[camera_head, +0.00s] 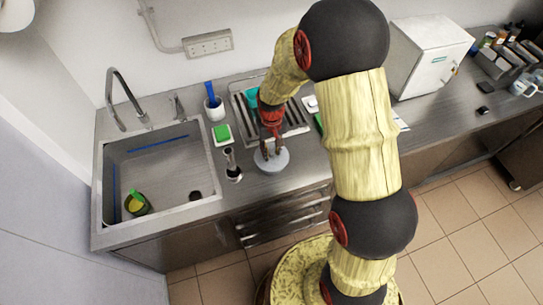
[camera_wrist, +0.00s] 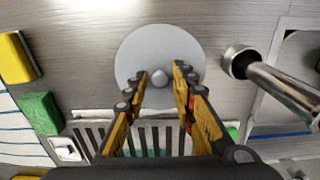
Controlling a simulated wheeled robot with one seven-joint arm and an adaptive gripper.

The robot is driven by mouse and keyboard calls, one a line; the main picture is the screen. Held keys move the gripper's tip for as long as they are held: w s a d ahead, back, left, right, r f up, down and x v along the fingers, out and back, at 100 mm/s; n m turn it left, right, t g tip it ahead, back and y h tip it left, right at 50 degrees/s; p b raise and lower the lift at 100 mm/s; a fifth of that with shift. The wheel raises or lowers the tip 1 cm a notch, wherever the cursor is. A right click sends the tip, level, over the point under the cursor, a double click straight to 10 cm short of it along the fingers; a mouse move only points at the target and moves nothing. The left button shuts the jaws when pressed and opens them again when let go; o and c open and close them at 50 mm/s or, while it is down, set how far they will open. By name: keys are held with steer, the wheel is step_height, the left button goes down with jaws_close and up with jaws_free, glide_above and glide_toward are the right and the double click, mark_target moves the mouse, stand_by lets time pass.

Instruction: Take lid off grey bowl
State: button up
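The pale grey round lid (camera_wrist: 150,45) lies flat on the counter side below me, with a small round knob (camera_wrist: 159,74) at its centre. In the head view the grey disc (camera_head: 272,162) is at the front of the counter. The bowl under it is hidden or cannot be told apart from it. My gripper (camera_wrist: 160,72) is open, with one finger on each side of the knob. A gap shows between knob and fingertips. In the head view my gripper (camera_head: 271,148) points down right over the disc.
A metal cylindrical tool (camera_wrist: 285,85) stands close beside the lid; it also shows in the head view (camera_head: 232,166). A slotted drying rack (camera_head: 292,112) is behind. The sink (camera_head: 120,175) is left. A green sponge (camera_wrist: 40,112) and yellow block (camera_wrist: 17,57) are nearby.

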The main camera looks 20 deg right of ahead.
jaws_close()
stand_by(0.3)
